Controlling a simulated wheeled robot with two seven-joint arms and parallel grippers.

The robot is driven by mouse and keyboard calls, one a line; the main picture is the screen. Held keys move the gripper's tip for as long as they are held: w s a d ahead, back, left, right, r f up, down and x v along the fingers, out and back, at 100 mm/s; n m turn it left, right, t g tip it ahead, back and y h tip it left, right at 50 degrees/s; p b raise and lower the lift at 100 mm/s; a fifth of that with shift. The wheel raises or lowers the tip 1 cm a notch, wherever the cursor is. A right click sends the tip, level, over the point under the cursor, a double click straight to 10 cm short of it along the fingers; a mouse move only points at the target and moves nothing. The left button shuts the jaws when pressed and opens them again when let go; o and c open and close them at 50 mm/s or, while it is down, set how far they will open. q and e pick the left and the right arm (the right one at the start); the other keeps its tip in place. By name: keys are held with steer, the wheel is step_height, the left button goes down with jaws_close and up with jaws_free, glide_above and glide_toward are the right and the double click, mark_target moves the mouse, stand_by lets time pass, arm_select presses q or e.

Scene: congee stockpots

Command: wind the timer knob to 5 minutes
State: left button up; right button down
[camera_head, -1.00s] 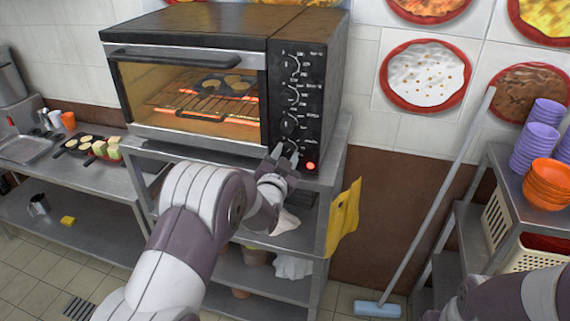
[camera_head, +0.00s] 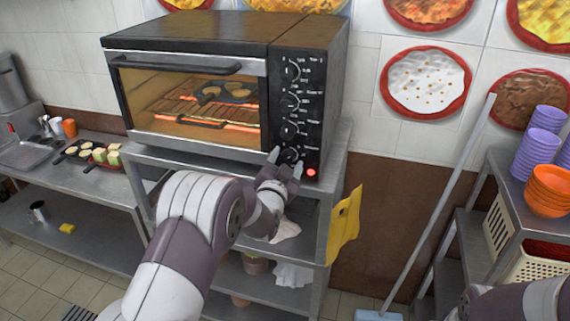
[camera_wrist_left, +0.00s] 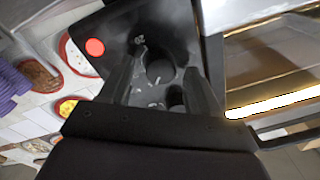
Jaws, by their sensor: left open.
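The oven (camera_head: 190,90) has a black control panel (camera_head: 313,100) on its right with a column of knobs. The lowest knob (camera_head: 290,155), the likely timer knob, is beside the red light (camera_head: 311,172). My left gripper (camera_head: 286,160) is at this knob, its open fingers on either side. In the left wrist view the dark round knob (camera_wrist_left: 160,72) shows between the two fingers (camera_wrist_left: 160,80). I cannot tell whether they touch it. The knob's pointer and the dial marks are too unclear to read. Only part of my right arm shows at the lower right; its gripper is out of view.
The oven door handle (camera_head: 175,62) runs left of the panel. A mop (camera_head: 440,215) leans on the wall, with a shelf of bowls (camera_head: 547,185) farther right.

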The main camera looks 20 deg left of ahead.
arm_select(q)
steer(key=shift+s+f, duration=0.1)
steer(key=shift+s, duration=0.05)
steer(key=s+b, duration=0.4)
steer(key=s, duration=0.8)
steer(key=shift+s+f, duration=0.15)
